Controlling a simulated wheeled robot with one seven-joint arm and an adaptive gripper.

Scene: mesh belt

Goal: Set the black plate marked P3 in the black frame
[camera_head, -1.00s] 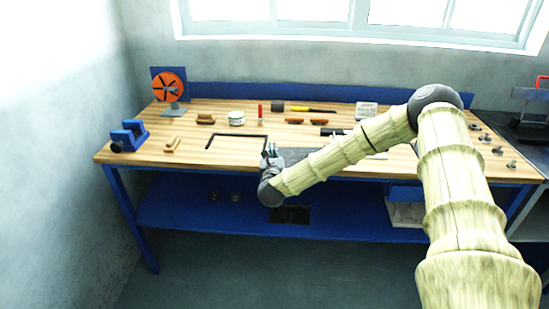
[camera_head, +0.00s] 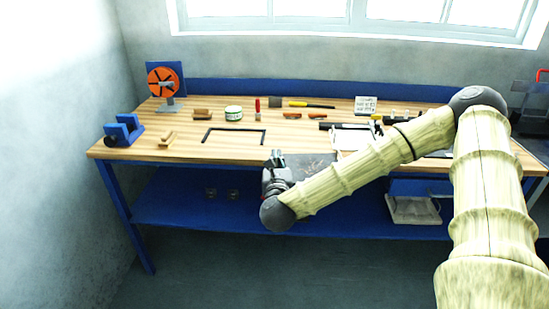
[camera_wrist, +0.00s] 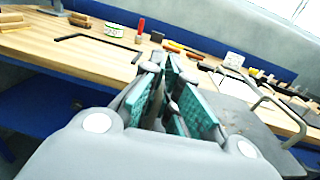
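The black frame (camera_head: 205,136) is a thin dark outline lying on the left middle of the wooden bench; it also shows at the upper left in the wrist view (camera_wrist: 78,37). My gripper (camera_head: 276,157) is at the bench's front edge, right of and nearer than the frame. A dark grey flat sheet (camera_head: 312,167) lies right of the gripper, partly behind my arm. No P3 mark is readable, so I cannot identify the plate.
The bench (camera_head: 170,145) holds a blue vise (camera_head: 123,131), an orange wheel (camera_head: 163,82), a green-and-white tin (camera_head: 233,113), a red-handled tool (camera_head: 257,107) and a small dark square (camera_head: 275,102). Bare wood surrounds the frame. White sheets (camera_head: 352,138) lie right of centre.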

